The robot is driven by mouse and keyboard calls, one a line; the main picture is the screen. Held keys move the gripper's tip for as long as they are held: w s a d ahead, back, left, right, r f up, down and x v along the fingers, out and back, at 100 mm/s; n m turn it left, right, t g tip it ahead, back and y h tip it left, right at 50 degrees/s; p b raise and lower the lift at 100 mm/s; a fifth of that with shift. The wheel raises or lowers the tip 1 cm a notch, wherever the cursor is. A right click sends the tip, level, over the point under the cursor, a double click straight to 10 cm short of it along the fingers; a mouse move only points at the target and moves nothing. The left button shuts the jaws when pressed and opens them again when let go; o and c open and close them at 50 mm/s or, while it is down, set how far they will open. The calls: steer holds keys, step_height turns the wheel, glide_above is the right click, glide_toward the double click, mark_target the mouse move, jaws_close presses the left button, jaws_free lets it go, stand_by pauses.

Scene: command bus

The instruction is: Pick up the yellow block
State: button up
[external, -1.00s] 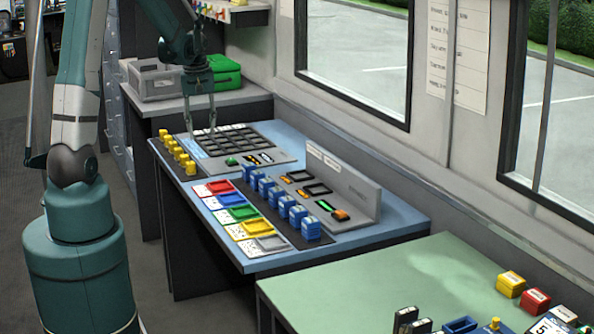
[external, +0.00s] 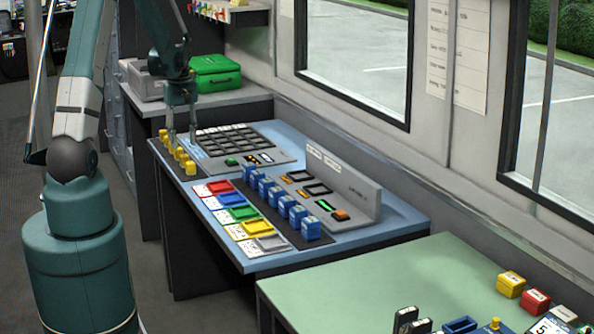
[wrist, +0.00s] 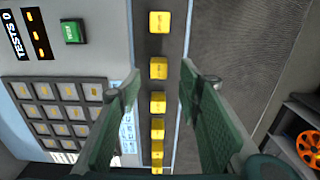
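Several yellow blocks (external: 179,154) stand in a row along the left edge of the blue desk. In the wrist view, a yellow block (wrist: 158,68) lies just past my fingertips and another yellow block (wrist: 157,103) shows between my fingers. More are in line behind and ahead of them. My gripper (external: 182,140) points down over the far part of this row, fingers apart. In the wrist view, my gripper (wrist: 160,88) is open and empty. I cannot tell its exact height above the blocks. Another yellow block (external: 510,282) sits on the green table at the right.
A keypad panel (external: 230,143) lies right of the row. Coloured trays (external: 226,199) and several blue blocks (external: 282,204) occupy the desk's middle. A grey upright panel (external: 340,184) stands behind. The floor (wrist: 235,40) beside the desk edge is clear.

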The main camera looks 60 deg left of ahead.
mark_target(184, 155)
steer(key=shift+f, duration=1.3)
steer(key=shift+w+a+f+b, duration=0.15)
steer(key=shift+f+b, duration=0.4)
steer(key=shift+f, duration=2.1)
steer(key=c, duration=0.9)
